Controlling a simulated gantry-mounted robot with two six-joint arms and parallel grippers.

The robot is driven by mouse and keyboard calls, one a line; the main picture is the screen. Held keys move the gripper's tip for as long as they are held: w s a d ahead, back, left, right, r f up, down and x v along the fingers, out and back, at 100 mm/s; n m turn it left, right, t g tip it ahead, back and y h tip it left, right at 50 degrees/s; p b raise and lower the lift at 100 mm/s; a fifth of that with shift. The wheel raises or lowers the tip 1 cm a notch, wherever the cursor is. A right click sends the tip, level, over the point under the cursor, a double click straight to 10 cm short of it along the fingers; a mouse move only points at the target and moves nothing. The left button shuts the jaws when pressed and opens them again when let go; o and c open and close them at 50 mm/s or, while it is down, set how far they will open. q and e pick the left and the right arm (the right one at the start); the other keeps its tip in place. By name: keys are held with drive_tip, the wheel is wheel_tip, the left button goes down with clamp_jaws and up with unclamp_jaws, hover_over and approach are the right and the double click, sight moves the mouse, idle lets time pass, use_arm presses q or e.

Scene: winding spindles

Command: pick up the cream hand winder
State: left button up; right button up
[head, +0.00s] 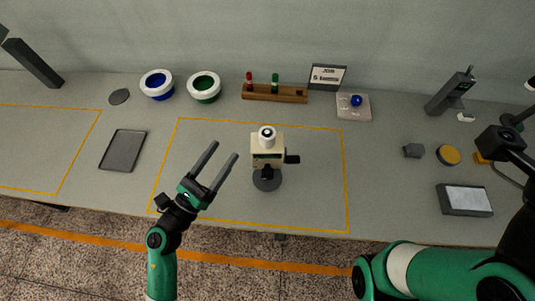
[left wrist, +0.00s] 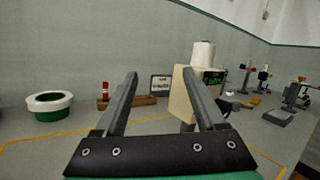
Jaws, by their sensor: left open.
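The cream hand winder (head: 262,152) stands upright on a round dark base inside the middle orange outline, with a white spool on top and a dark crank at its right. In the left wrist view the cream winder (left wrist: 180,98) shows behind the right finger, which covers part of it. My left gripper (head: 225,150) is open and empty, just left of the winder in the head view and apart from it. My right arm shows at the lower right, but I cannot make out its gripper fingers.
A blue-lined bowl (head: 147,88) and a green-lined bowl (head: 193,93) stand behind. A wooden rack (head: 262,95), a sign (head: 327,76) and a pad with a blue ball (head: 348,113) line the back. A dark tray (head: 123,150) lies left. The table around the winder is clear.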

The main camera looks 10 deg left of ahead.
sight(267, 165)
use_arm(q)
drive_tip(key=s+d+f+m+g+h, duration=0.1)
drive_tip(key=s+d+f+m+g, duration=0.1)
drive_tip(key=f, duration=0.4)
drive_tip(key=s+d+f+m+g, duration=0.1)
drive_tip(key=s+f+m+g, duration=0.2)
drive_tip(key=f, duration=0.2)
drive_tip(key=b+x, duration=0.2)
drive_tip(key=x, duration=1)
drive_tip(key=shift+d+r, duration=0.2)
drive_tip(key=shift+r, duration=0.05)
drive_tip(key=shift+s, duration=0.1)
drive_tip(key=shift+c, duration=0.4)
clamp_jaws()
